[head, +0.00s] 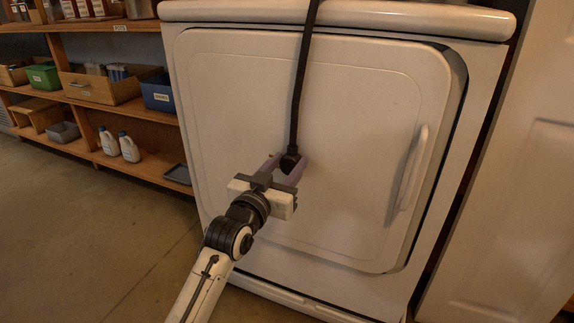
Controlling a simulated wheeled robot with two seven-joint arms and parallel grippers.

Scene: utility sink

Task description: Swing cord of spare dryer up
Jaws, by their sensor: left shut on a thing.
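The white dryer (350,100) stands in front of me with its front door closed. A black cord (299,80) hangs down over its top edge and across the door, fairly straight. My left gripper (290,160) is shut on the cord near its lower end, where a dark, thicker plug-like end (289,163) sits between the fingers. The gripper is in front of the middle of the door; whether it touches the door I cannot tell. The upper end of the cord is out of view. My right gripper is not in view.
The dryer door has a white vertical handle (414,168) on the right. A wooden shelf unit (150,108) on the left holds bins, boxes and white bottles (129,147). A white panel (510,200) stands at the right. The floor (90,230) at lower left is clear.

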